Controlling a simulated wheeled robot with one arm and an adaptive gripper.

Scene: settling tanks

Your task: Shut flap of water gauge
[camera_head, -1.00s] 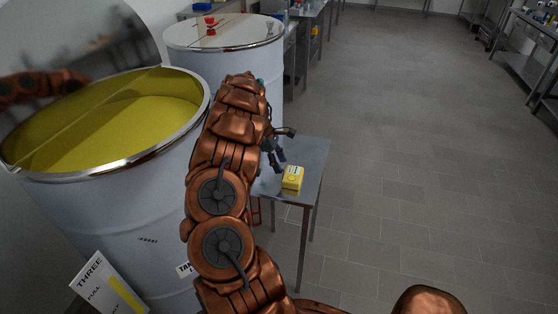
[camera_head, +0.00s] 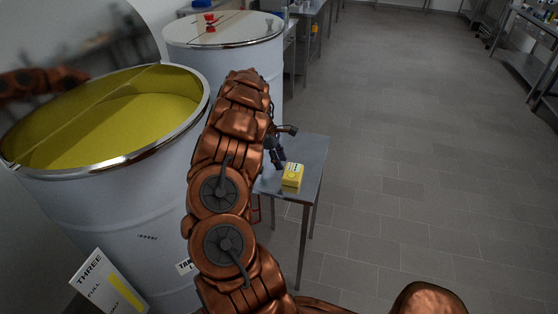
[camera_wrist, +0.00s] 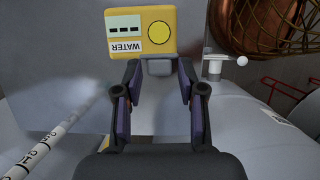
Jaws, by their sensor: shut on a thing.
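The water gauge is a yellow box with a white WATER label and a round yellow disc. It sits on the small metal table in the head view (camera_head: 292,176) and fills the top of the wrist view (camera_wrist: 158,18). A grey tab (camera_wrist: 157,66) shows at its lower edge in the wrist view. My gripper (camera_wrist: 160,72) has its fingertips on either side of this tab and is shut on it. In the head view my gripper (camera_head: 277,155) is beside the box, partly hidden behind my arm. I cannot tell how far the flap stands open.
The small metal table (camera_head: 312,158) has a bare right side. A large open tank (camera_head: 150,205) with yellow liquid stands at left, and a lidded tank (camera_head: 240,60) behind. A marked white rod (camera_wrist: 55,135) crosses the wrist view's left. The floor at right is clear.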

